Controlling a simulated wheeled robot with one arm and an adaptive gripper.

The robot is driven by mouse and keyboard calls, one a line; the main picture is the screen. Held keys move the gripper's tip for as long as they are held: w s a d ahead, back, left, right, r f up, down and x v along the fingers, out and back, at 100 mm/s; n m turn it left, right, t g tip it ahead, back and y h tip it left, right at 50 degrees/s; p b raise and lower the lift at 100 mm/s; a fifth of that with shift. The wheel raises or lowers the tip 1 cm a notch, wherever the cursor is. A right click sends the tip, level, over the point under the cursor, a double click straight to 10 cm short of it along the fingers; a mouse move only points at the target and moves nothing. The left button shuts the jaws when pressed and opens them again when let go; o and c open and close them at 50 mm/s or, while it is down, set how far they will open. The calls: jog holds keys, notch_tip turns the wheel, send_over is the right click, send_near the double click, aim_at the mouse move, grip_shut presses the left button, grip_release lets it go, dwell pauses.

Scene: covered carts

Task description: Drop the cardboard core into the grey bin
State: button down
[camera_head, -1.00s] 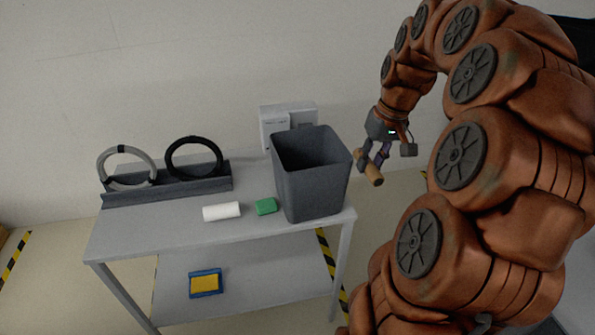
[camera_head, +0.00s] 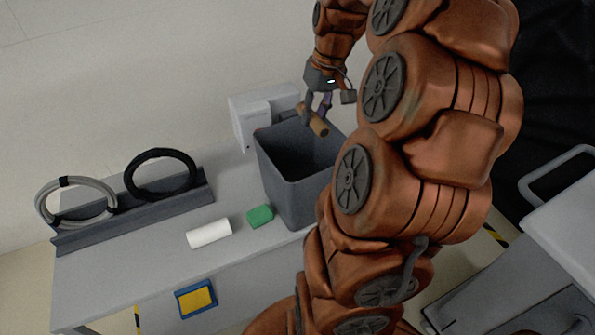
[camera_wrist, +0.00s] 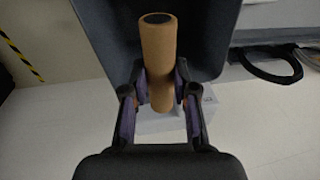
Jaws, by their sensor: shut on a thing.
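The cardboard core (camera_head: 313,121) is a short brown tube held in my gripper (camera_head: 318,108). In the wrist view, the two fingers of my gripper (camera_wrist: 160,92) are shut on the core (camera_wrist: 158,50) near its lower end, and its dark end shows at the top. The grey bin (camera_head: 285,180) stands upright on the cart, with its opening facing up. In the head view the core appears over the bin's opening, near its back rim. In the wrist view the bin (camera_wrist: 100,40) lies behind the core. The exact height of the core above the rim is unclear.
On the cart top (camera_head: 110,270) are a white roll (camera_head: 209,233), a green block (camera_head: 260,215) and a rack (camera_head: 140,215) with a grey coil (camera_head: 75,203) and a black coil (camera_head: 160,173). A white box (camera_head: 262,108) is behind the bin. Another cart (camera_head: 560,220) stands at right.

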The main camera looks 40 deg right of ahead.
jog(key=shift+f, duration=2.65)
jog(key=c, duration=0.8)
grip_release()
jog(key=r, duration=0.4)
jog(key=s+r, duration=0.1)
jog(key=r, duration=0.3)
jog(key=d+r, duration=0.1)
jog(key=r, duration=0.2)
jog(key=shift+s+r, duration=0.35)
jog(key=shift+r, duration=0.05)
